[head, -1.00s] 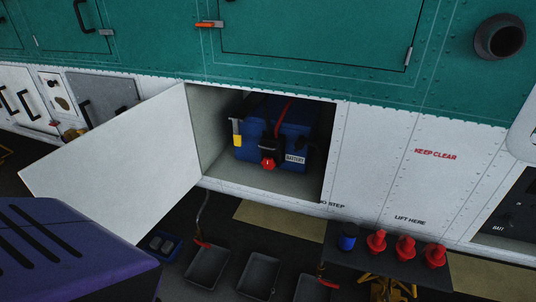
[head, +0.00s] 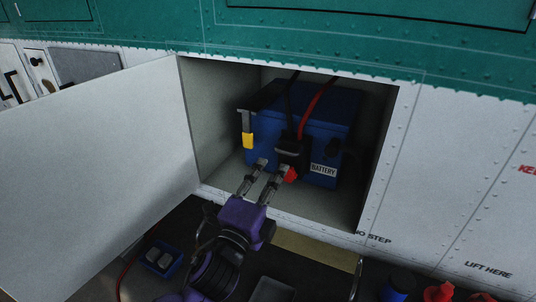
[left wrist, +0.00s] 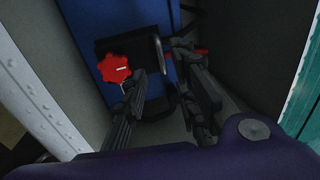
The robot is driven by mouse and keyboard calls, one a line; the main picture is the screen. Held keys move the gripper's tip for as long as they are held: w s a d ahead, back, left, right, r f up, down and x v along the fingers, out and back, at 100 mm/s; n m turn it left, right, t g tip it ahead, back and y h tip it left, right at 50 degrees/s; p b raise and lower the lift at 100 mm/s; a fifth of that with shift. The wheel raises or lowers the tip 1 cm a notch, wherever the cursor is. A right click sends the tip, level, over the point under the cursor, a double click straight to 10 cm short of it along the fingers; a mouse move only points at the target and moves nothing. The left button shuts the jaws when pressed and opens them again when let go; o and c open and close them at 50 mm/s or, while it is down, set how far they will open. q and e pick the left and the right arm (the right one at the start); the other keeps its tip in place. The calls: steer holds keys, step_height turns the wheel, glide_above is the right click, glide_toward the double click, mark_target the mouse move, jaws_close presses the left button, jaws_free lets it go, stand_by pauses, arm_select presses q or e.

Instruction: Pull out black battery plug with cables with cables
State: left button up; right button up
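The blue battery (head: 330,110) sits inside the open bay, with a BATTERY label on its front. The black plug (head: 292,148) is on the battery's front, with a black and a red cable rising from it. A red knob (head: 291,174) is at the plug's lower front. My left gripper (head: 273,167) is in front of the plug with its fingers apart, one fingertip close to the red knob. In the left wrist view the red knob (left wrist: 115,69) lies beside one finger, and the dark plug (left wrist: 122,45) is partly behind the fingers. Contact cannot be told. My right gripper is out of view.
The white bay door (head: 100,175) stands open at the left. The bay's lower sill (head: 285,222) lies under my arm. A yellow-tipped part (head: 247,140) hangs at the battery's left. Below are a blue tray (head: 160,258) and, at right, a blue cup (head: 398,283) and red objects (head: 440,291).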

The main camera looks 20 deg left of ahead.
mark_target(290, 161)
arm_select(q)
steer(key=w+r, duration=0.1)
steer(key=w, duration=0.6)
steer(key=shift+d+r+p, duration=0.15)
steer(key=shift+d+p, duration=0.15)
steer(key=shift+d, duration=0.05)
steer(key=shift+w, duration=0.1)
jaws_close()
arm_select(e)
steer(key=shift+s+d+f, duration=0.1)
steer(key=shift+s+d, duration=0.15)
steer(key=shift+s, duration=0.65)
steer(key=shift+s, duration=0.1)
